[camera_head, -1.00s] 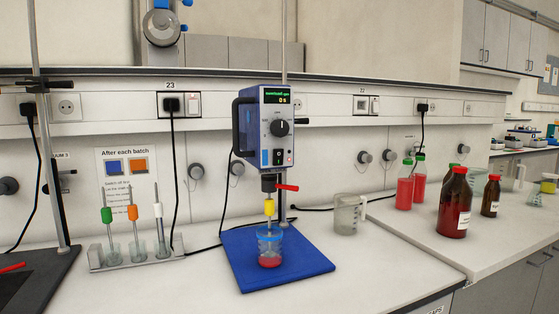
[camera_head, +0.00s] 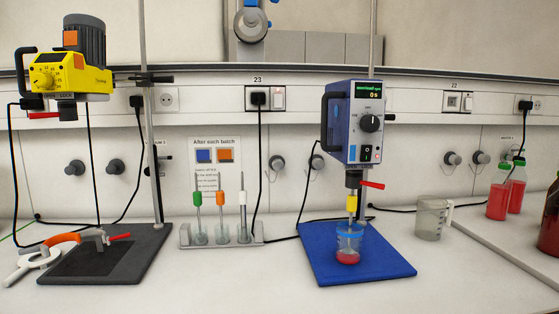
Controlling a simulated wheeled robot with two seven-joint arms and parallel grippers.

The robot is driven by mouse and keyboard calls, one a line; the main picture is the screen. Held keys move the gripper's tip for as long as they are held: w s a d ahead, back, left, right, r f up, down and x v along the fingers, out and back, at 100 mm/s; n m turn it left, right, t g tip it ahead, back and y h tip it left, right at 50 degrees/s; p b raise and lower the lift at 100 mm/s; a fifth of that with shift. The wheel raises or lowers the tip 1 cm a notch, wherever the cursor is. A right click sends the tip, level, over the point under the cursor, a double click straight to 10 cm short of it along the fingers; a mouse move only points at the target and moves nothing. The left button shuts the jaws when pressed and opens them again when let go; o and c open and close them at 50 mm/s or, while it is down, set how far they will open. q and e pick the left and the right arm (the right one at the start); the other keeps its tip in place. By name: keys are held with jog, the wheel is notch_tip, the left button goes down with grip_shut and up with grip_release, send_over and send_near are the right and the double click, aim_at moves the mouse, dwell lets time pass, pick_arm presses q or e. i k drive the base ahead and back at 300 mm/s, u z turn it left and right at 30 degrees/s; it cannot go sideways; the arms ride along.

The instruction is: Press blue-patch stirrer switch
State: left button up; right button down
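A blue overhead stirrer (camera_head: 342,128) hangs on a stand at centre right, above a blue mat (camera_head: 385,266). A yellow stirrer (camera_head: 72,72) with an orange patch (camera_head: 70,38) stands at the left over a dark mat (camera_head: 140,254). Neither gripper is in view.
A rack (camera_head: 222,240) holding several stirring rods stands between the stirrers, below a wall sign (camera_head: 214,166) with blue and orange squares. A clear jug (camera_head: 432,219) and red-filled bottles (camera_head: 499,193) stand to the right. The front bench is clear.

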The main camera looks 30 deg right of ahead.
aim_at(366, 150)
jog(key=u, duration=0.35)
jog(key=k, duration=0.85)
jog(key=z, duration=0.75)
jog(key=i, duration=0.5)
